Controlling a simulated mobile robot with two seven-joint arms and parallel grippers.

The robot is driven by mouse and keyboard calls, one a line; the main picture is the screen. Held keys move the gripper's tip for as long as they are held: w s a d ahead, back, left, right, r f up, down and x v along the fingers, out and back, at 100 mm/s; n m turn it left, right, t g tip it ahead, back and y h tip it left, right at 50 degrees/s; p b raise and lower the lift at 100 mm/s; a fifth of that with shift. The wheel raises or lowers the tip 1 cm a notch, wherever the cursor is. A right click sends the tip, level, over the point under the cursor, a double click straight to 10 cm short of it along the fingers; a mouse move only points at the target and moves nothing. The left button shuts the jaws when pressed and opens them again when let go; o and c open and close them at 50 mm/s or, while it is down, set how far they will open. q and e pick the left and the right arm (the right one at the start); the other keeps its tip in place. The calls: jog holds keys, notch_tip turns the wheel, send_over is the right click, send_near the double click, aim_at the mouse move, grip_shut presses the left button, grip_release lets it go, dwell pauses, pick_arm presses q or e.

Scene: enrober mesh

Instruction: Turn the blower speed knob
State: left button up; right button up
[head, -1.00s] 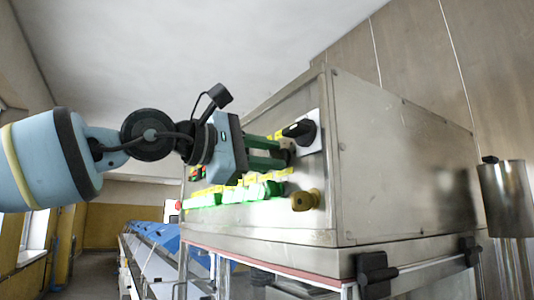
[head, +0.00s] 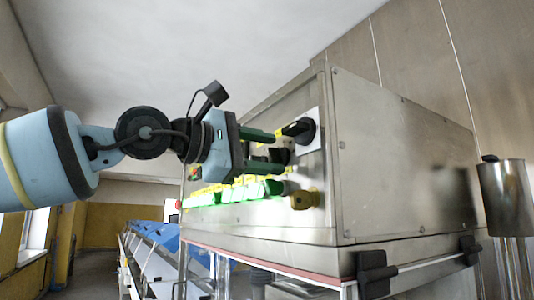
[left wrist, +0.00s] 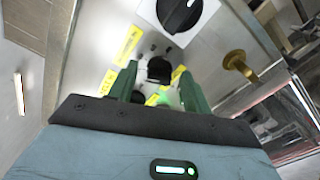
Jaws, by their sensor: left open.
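My left gripper (head: 278,151) is open at the front panel of a steel cabinet, its two green fingers apart, one above the other. A small black knob (left wrist: 160,70) sits between the fingers in the left wrist view, with no clear contact. It also shows near the fingertips in the head view (head: 280,155). A larger black rotary switch (left wrist: 180,14) on a white plate is just beyond; in the head view it is above right of the gripper (head: 300,130). The yellow labels are too small to read, so I cannot confirm which is the blower speed knob. My right gripper is not in view.
A brass-coloured knob (head: 303,200) sticks out below right of the gripper. The steel cabinet (head: 400,165) fills the right side. Open space lies left of the panel.

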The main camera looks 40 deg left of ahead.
pick_arm(q)
jog(key=b+v, duration=0.1)
jog(key=v, duration=0.6)
jog(key=shift+s, duration=0.1)
dwell(0.4)
jog(key=shift+a, duration=0.15)
